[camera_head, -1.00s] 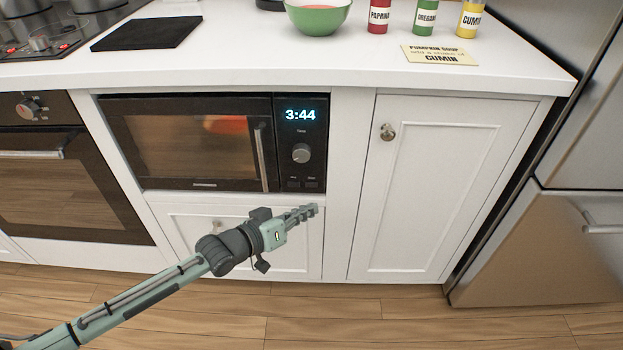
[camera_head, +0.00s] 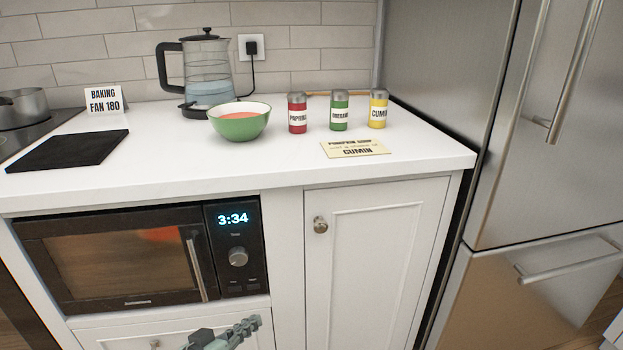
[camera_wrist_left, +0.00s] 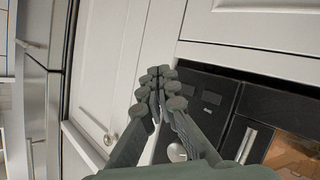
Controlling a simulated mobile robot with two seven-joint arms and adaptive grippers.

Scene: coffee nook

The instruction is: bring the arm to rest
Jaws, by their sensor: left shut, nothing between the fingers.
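My left gripper (camera_head: 248,326) is low at the bottom edge of the head view, in front of the white drawer front below the microwave (camera_head: 120,260). Its fingers are together and hold nothing. In the left wrist view the shut fingers (camera_wrist_left: 160,78) point towards the white cabinet fronts and the black microwave panel (camera_wrist_left: 215,95). Most of the left arm is below the head view's edge. My right gripper is not in view.
A black mat (camera_head: 68,150) lies left. A steel fridge (camera_head: 530,150) stands right.

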